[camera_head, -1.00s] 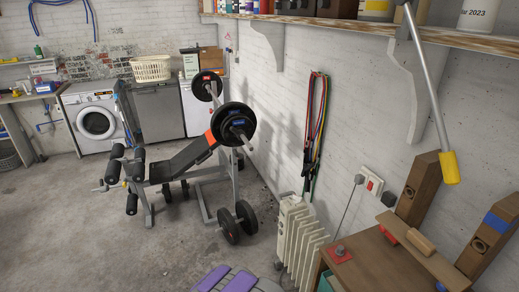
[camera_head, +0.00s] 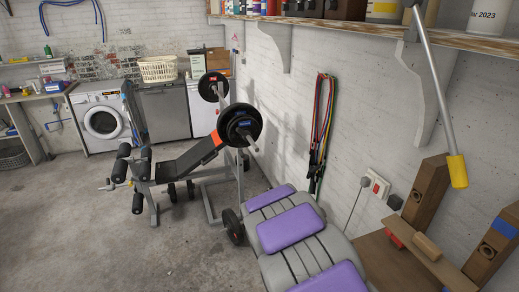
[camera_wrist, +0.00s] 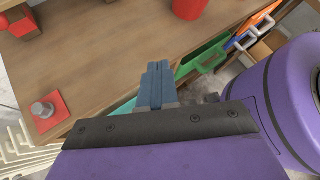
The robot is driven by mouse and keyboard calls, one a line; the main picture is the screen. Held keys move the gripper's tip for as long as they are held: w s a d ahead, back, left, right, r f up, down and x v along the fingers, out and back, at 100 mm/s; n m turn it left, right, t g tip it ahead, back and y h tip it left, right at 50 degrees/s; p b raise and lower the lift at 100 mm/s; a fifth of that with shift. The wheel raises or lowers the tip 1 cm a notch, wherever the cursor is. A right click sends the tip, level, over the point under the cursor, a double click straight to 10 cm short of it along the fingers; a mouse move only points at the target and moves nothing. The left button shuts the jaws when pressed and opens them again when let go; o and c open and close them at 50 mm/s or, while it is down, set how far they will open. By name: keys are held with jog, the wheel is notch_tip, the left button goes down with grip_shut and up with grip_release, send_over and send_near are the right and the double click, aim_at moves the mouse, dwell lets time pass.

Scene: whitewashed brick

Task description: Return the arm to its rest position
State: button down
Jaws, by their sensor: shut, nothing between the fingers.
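My gripper (camera_wrist: 157,86) shows in the wrist view as two blue-grey fingers pressed together, with nothing between them. It is in front of the front edge of a wooden workbench (camera_wrist: 140,35), seen from above; I cannot tell the gap. In the head view my grey arm with purple pads (camera_head: 292,232) fills the bottom middle. The fingers cannot be made out there. A purple and grey part of my own body also shows at the right of the wrist view.
A red plate with a bolt (camera_wrist: 46,110) and a red cylinder (camera_wrist: 189,8) are on the bench. Green and blue open-frame items (camera_wrist: 205,57) are by its edge. A weight bench (camera_head: 185,165) stands left. The floor (camera_head: 80,235) is open at lower left.

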jog(key=s+a+r+m+y, duration=0.1)
jog(key=s+r+m+y, duration=0.2)
jog(key=s+m, duration=0.25)
jog(key=s+a+r+m+y, duration=0.1)
jog(key=s+r+m+y, duration=0.1)
jog(key=s+r+m, duration=0.3)
jog(key=s+a+r+m+t+y, duration=0.2)
jog(key=s+a+m+y, duration=0.4)
jog(key=s, duration=0.6)
jog(key=shift+s+a+m, duration=0.4)
jog(key=shift+a+m, duration=0.05)
jog(key=shift+a, duration=0.85)
